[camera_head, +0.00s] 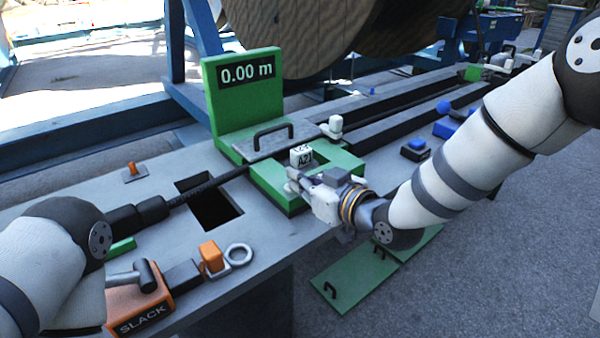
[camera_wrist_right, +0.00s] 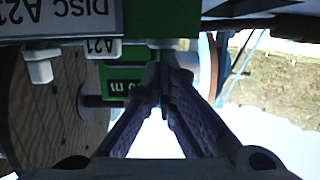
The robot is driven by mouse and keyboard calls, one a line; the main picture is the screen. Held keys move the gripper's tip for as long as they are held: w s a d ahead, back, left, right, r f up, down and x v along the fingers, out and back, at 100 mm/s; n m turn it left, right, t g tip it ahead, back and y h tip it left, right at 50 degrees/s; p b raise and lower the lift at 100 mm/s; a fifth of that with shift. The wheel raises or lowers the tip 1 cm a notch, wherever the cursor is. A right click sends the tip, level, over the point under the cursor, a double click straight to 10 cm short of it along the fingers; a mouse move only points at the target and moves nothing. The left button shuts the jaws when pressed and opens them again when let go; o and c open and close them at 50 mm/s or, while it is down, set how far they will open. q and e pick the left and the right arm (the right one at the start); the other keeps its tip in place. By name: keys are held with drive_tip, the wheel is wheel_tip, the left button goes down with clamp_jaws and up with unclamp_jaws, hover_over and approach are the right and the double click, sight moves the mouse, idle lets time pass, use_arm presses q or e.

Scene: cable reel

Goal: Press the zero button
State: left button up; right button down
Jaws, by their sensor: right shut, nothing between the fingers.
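The green measuring unit (camera_head: 241,119) stands on the bench, and its display (camera_head: 246,73) reads 0.00 m. My right gripper (camera_head: 292,182) is shut and empty at the front of the unit's green base. In the right wrist view, the closed fingertips (camera_wrist_right: 164,62) meet at a small pale piece (camera_wrist_right: 160,43) on the green edge; it may be the zero button, but its marking is hidden. I cannot tell whether they touch it. A white block marked A21 (camera_head: 302,157) sits just behind the gripper.
A black cable (camera_head: 233,173) runs across the bench through the unit. An orange SLACK box (camera_head: 140,309) with a lever stands front left, near an orange block (camera_head: 211,255) and a ring (camera_head: 238,253). Blue buttons (camera_head: 445,128) lie right. A wooden reel (camera_head: 345,35) stands behind.

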wheel_tip(320, 180, up, 4)
drive_tip(key=shift+r+p, duration=0.1)
drive_tip(key=shift+p, duration=0.95)
use_arm(q)
drive_tip(key=w+r+t+p, duration=0.1)
drive_tip(key=w+r, duration=0.3)
drive_tip(key=shift+w+d+r+t, duration=0.15)
drive_tip(key=shift+w+d+t, duration=0.15)
drive_tip(key=shift+w+t, duration=0.1)
use_arm(e)
drive_tip(key=v, duration=1)
drive_tip(key=s+d+f+m+g+h, duration=0.2)
drive_tip(key=s+d+f+g+h, duration=0.15)
drive_tip(key=s+f, duration=0.6)
drive_tip(key=s+d+f+m+g+h, duration=0.3)
drive_tip(key=s+f, duration=0.4)
drive_tip(key=f, duration=0.6)
drive_tip(key=s+d+f+m+g, duration=0.1)
drive_tip(key=s+d+f+g, duration=0.1)
drive_tip(key=s, duration=0.5)
drive_tip(key=s+d+f+g+h, duration=0.1)
drive_tip(key=s+d+f+g, duration=0.1)
drive_tip(key=s, duration=0.6)
drive_tip(key=s+d+f+m+g+h, duration=0.1)
drive_tip(key=s+d+f+g, duration=0.1)
drive_tip(key=s+d, duration=0.3)
drive_tip(key=s+g, duration=0.1)
drive_tip(key=s, duration=0.2)
drive_tip(key=shift+f+m, duration=0.3)
